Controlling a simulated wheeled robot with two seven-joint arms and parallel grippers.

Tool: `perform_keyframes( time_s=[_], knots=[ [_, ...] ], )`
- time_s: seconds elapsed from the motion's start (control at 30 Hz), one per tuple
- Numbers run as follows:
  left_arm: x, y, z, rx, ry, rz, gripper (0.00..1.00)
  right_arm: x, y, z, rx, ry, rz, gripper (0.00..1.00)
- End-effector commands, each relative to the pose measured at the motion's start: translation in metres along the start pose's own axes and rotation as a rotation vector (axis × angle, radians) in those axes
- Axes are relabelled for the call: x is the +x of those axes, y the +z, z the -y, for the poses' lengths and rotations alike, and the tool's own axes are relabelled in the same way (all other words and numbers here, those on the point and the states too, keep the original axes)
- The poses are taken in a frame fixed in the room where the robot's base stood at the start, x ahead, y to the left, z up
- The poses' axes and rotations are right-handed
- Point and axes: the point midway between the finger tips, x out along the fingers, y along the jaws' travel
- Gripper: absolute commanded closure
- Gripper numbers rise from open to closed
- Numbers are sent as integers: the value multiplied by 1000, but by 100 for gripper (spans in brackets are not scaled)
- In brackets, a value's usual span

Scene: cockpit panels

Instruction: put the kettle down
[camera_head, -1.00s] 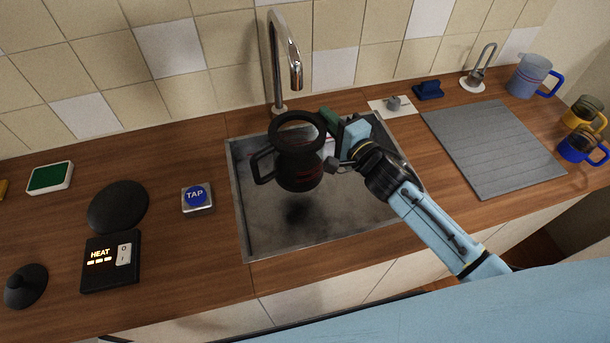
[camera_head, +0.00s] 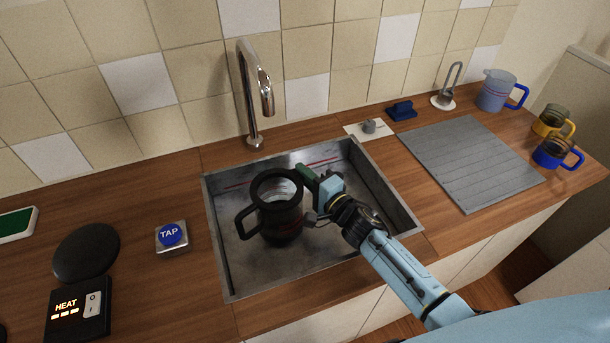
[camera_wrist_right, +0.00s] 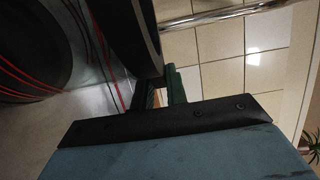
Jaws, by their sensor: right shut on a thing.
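The black kettle (camera_head: 283,222) is in the metal sink (camera_head: 230,277), upright, open at the top, its handle loop to the left. Its interior looks light, and its contents are unclear. My right gripper (camera_head: 312,182) is shut on the kettle's right side near the rim, with the arm reaching in from the lower right. In the right wrist view the green fingers (camera_wrist_right: 162,92) meet a dark edge, with the kettle's dark body (camera_wrist_right: 35,45) at left. I cannot tell whether the kettle's base touches the sink floor. My left gripper is out of view.
The faucet (camera_head: 253,95) stands behind the sink. Left are the blue TAP button (camera_head: 171,235), a round black plate (camera_head: 85,252) and the HEAT switch (camera_head: 77,316). Right are a grey ridged mat (camera_head: 470,162), a blue jug (camera_head: 495,92) and two mugs (camera_head: 552,152). The mat is clear.

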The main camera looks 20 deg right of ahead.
Motion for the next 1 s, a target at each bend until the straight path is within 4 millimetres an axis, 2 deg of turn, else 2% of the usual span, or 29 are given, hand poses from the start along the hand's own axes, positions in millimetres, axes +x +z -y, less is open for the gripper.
perform_keyframes(
  time_s=[0.1,0.13,0.27,0.63,1.0],
  knots=[
    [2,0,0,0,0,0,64,1,0,-2,4,-5,1,100],
    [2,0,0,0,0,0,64,0,0,-3,2,0,0,82],
    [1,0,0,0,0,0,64,0,0,-2,1,0,0,65],
    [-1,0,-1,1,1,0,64,-2,0,1,-2,2,0,64],
    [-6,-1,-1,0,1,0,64,-61,0,0,1,2,0,64]
  ],
)
